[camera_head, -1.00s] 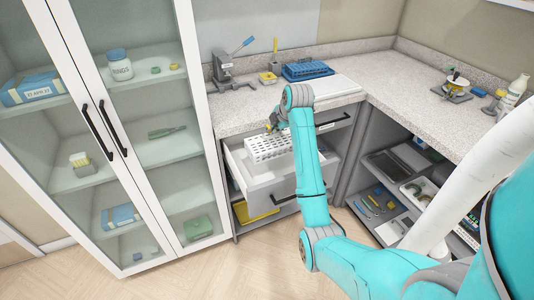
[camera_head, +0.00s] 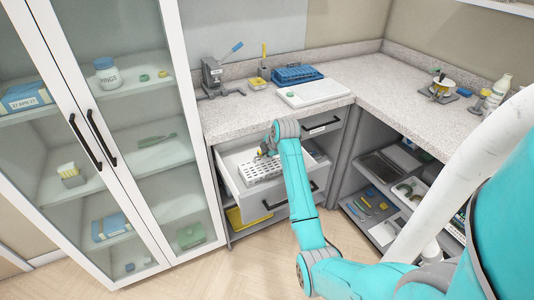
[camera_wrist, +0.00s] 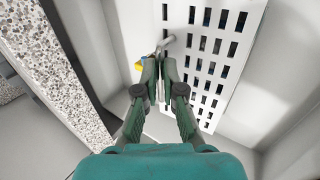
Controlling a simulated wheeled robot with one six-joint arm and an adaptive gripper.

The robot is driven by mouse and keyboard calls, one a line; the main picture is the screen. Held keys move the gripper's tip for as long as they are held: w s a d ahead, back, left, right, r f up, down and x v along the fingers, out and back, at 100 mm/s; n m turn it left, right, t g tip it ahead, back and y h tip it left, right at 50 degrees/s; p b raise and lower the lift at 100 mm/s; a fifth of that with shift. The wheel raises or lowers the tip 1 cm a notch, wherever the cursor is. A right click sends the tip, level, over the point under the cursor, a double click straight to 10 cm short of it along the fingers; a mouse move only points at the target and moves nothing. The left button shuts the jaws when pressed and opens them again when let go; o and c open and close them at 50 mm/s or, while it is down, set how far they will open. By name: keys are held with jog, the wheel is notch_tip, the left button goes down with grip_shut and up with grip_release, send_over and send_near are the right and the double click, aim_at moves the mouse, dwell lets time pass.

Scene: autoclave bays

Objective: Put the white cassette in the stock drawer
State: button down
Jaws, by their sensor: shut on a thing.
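The white cassette (camera_head: 262,172), a flat slotted box, is inside the open stock drawer (camera_head: 228,182) under the counter. In the wrist view the cassette (camera_wrist: 215,50) lies just beyond my fingers, with rows of dark slots. My gripper (camera_head: 264,153) reaches down into the drawer from above. In the wrist view its fingertips (camera_wrist: 160,66) are shut at the cassette's near left edge, by a grey bar and a small yellow piece. The fingers hide the exact grip, and I cannot tell whether the cassette rests on the drawer floor (camera_wrist: 120,30).
The speckled counter (camera_head: 235,115) edges close above the drawer. A white tray (camera_head: 315,92) and a blue rack (camera_head: 297,73) stand on it. A glass cabinet (camera_head: 150,110) is at the left. Open shelves (camera_head: 385,190) are at the right.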

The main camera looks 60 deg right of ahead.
jog(key=c, duration=1.3)
grip_release()
jog(key=v, duration=1.2)
